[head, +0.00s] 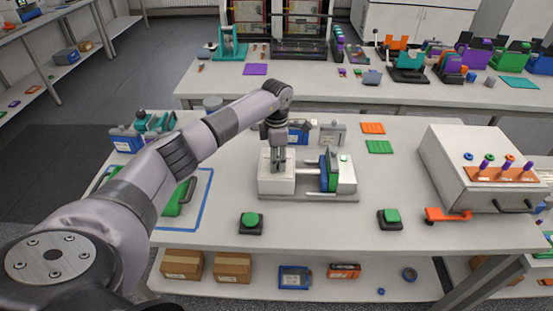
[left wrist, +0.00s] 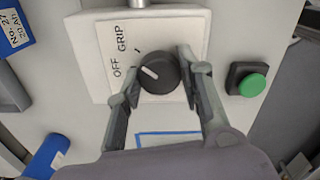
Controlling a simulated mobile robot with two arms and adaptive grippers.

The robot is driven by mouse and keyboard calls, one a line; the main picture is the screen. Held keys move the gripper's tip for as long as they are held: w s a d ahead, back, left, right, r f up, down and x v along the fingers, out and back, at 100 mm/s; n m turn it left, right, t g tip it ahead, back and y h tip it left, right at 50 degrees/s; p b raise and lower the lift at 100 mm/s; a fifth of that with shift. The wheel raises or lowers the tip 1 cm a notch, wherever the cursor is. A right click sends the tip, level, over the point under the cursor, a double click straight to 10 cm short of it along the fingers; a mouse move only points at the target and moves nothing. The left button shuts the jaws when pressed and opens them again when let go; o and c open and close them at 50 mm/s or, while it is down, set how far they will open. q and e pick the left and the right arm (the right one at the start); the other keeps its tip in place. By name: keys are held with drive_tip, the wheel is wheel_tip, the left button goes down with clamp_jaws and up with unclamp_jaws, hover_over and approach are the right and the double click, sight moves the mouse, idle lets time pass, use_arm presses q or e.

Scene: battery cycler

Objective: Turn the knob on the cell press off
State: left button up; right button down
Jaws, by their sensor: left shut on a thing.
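The cell press (head: 345,178) stands in the middle of the table, with a white block at its left and green and blue plates at its right. In the left wrist view, the block's white label plate (left wrist: 185,28) reads OFF and GRIP. A round black knob (left wrist: 158,73) sits on it; its white pointer line points left and slightly up, toward the OFF side. My left gripper (head: 277,158) reaches down onto the block, its two fingers shut on either side of the knob. The knob is hidden in the head view. My right gripper is not in view.
Green push buttons stand in front of the press, at left (head: 250,222) and right (head: 390,218). Orange (head: 373,128) and green mats lie behind the press.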

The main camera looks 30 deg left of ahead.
use_arm(q)
drive_tip(key=shift+n, duration=0.4)
drive_tip(key=n+b, duration=0.1)
drive_tip(key=n, duration=0.1)
drive_tip(key=shift+n, duration=0.4)
drive_tip(key=shift+n+b, duration=0.3)
drive_tip(key=shift+n, duration=1.7)
drive_tip(key=o, duration=1.2)
drive_tip(key=shift+c, duration=0.2)
